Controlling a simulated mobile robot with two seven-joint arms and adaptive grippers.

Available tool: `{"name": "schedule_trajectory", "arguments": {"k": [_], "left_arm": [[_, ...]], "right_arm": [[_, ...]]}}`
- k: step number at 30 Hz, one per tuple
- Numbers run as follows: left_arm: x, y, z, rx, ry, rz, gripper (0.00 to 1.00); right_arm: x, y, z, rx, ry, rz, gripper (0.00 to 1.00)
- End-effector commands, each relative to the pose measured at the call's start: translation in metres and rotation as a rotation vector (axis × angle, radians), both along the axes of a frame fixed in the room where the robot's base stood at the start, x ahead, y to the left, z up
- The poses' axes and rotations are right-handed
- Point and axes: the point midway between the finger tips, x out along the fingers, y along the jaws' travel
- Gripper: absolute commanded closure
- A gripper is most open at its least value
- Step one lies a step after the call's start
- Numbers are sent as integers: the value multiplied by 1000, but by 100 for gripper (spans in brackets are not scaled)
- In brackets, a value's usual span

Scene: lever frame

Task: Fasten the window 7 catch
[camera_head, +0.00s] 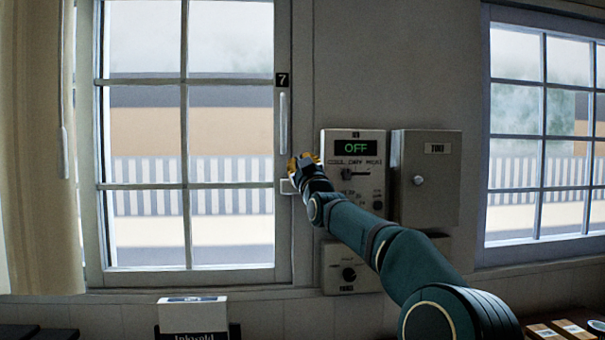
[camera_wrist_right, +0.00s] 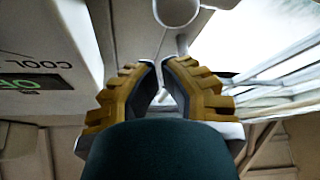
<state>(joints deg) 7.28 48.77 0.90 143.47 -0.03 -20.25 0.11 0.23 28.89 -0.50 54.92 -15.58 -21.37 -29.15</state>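Window 7 (camera_head: 184,135) is at the left in the head view, with a black number plate "7" (camera_head: 282,80) on its right frame. A pale upright handle (camera_head: 283,123) is on that frame below the plate. A small pale catch part (camera_head: 288,186) shows lower on the frame, partly hidden by my right gripper (camera_head: 301,164). In the right wrist view my right gripper (camera_wrist_right: 160,65) has its yellow-tipped fingers close together with a narrow gap. A pale part shows beyond and between them; I cannot tell whether they grip it. My left gripper is not in view.
A control panel reading "OFF" (camera_head: 352,148) is just right of my right gripper, beside a grey wall box (camera_head: 431,178). A lower knob box (camera_head: 347,275) is beneath. A curtain (camera_head: 40,150) hangs at the left. A white box (camera_head: 193,314) stands at the bottom.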

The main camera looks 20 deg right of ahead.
Motion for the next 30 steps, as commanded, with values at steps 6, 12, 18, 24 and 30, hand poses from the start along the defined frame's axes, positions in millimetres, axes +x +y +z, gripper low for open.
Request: {"name": "schedule_trajectory", "arguments": {"k": [6, 12, 18, 24, 30], "left_arm": [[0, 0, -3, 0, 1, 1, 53], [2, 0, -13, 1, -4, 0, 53], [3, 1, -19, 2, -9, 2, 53], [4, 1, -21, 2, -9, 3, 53], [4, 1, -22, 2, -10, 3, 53]], "right_arm": [[-23, 3, 8, 0, 0, 2, 100], [-49, 8, -6, 0, -1, 2, 100], [-74, 13, -19, 1, -1, 1, 100], [-89, 16, -28, 0, -1, 0, 100], [-93, 16, -30, 0, 0, 0, 100]]}}
